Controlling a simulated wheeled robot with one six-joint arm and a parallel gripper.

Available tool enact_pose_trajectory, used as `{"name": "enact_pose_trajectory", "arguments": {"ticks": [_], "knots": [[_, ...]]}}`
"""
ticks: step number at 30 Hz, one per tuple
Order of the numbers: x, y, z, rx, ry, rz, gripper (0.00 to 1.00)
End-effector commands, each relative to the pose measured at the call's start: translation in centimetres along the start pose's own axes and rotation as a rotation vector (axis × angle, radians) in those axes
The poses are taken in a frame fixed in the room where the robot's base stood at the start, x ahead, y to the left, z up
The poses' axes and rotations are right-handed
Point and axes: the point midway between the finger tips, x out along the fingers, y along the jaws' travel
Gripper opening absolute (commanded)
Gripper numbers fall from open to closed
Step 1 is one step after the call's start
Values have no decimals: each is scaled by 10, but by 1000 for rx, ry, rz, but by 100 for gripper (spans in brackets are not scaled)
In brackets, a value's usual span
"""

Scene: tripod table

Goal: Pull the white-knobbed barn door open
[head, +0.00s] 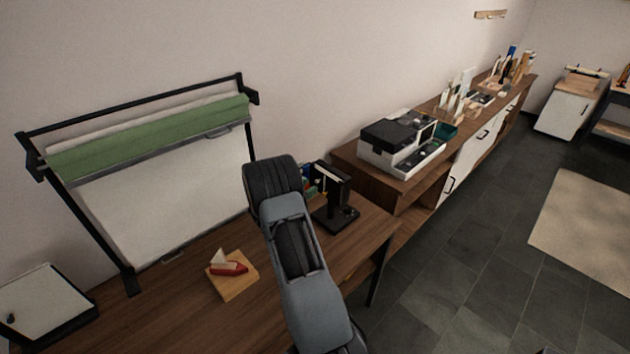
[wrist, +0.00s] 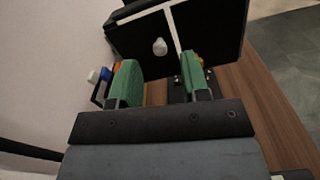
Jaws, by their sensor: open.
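In the wrist view a black panel (wrist: 205,25) with pale stripes, the barn door, fills the top of the picture. Its white knob (wrist: 160,46) stands out from the panel, left of the upright stripe. My gripper (wrist: 159,70) has its two green fingers apart. In the picture the knob appears between and just beyond the fingertips, with neither finger touching it. In the head view a black upright panel on a stand (head: 337,190) is on the wooden table, right of my arm; the knob cannot be made out there. My gripper is hidden behind my arm in that view.
A wooden block with a red and white item (head: 232,274) lies on the table (head: 180,310). A rack with a green roll (head: 150,135) stands at the back left. Small blue and orange things show behind the left finger. A printer-like machine (head: 398,145) sits on the sideboard.

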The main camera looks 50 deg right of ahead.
Motion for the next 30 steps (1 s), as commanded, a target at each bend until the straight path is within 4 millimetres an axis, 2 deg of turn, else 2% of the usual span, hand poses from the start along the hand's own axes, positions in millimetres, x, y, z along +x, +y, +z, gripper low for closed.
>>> {"name": "enact_pose_trajectory", "arguments": {"ticks": [3, 9, 21, 23, 30], "knots": [[18, -1, 1, 0, 0, -2, 42], [34, 0, 1, 0, 0, -1, 42], [39, 0, 0, 1, 1, 0, 42], [39, 0, 0, 1, 1, 0, 38], [39, 0, 0, 1, 1, 0, 16]]}}
